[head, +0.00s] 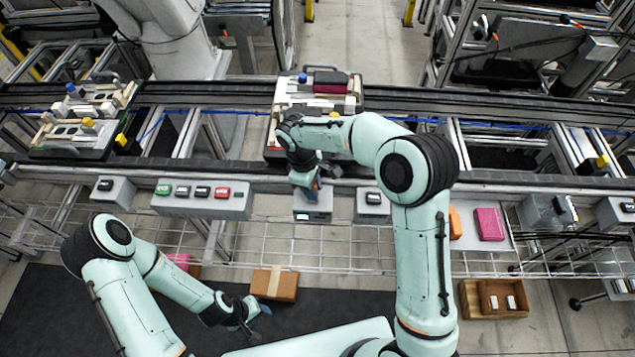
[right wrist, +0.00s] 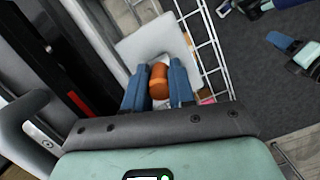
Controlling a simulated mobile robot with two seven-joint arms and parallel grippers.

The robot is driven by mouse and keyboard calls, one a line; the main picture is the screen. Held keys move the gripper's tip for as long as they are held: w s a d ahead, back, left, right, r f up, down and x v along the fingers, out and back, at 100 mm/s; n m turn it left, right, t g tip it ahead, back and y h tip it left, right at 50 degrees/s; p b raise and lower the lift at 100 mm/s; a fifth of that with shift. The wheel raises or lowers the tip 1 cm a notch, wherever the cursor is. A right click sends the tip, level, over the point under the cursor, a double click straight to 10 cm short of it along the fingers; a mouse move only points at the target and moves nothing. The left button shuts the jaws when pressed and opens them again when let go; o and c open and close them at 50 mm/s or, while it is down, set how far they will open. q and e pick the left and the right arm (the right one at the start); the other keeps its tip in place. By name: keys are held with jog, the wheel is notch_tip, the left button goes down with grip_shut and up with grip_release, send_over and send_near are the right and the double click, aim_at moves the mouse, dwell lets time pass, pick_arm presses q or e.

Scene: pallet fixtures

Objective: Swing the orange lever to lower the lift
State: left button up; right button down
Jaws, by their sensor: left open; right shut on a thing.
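The orange lever (right wrist: 158,72) shows in the right wrist view as a rounded orange knob between two blue fingers. My right gripper (head: 308,194) is shut on it, above a small grey box (head: 313,213) at the conveyor's front edge. In the head view the gripper hides most of the lever. My left gripper (head: 256,312) is open and empty, low over the dark floor mat, and it also shows in the right wrist view (right wrist: 296,50). The pallet fixture (head: 290,88) behind my right gripper is partly hidden by my right arm; I cannot tell the lift's height.
A control box (head: 202,205) with green, black and red switches stands left of the lever. Another pallet (head: 70,140) sits on the conveyor at left. A cardboard box (head: 274,284) lies near my left gripper. A wire shelf runs below the conveyor.

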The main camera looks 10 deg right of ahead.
jog(key=h, duration=0.1)
jog(key=a+g+h, duration=0.1)
jog(key=h, duration=0.1)
jog(key=a+h, duration=0.1)
jog(key=h, duration=0.1)
jog(key=shift+w+f, duration=0.15)
jog(key=shift+w, duration=0.2)
jog(key=shift+w+a+f+g+h, duration=0.15)
jog(key=shift+a+g+h, duration=0.25)
jog(key=shift+h, duration=0.5)
jog(key=shift+d, duration=0.1)
jog(key=c, duration=0.9)
grip_release()
jog(key=shift+f, duration=0.1)
jog(key=shift+c, duration=0.2)
jog(key=v, duration=0.7)
jog(key=shift+a, duration=0.25)
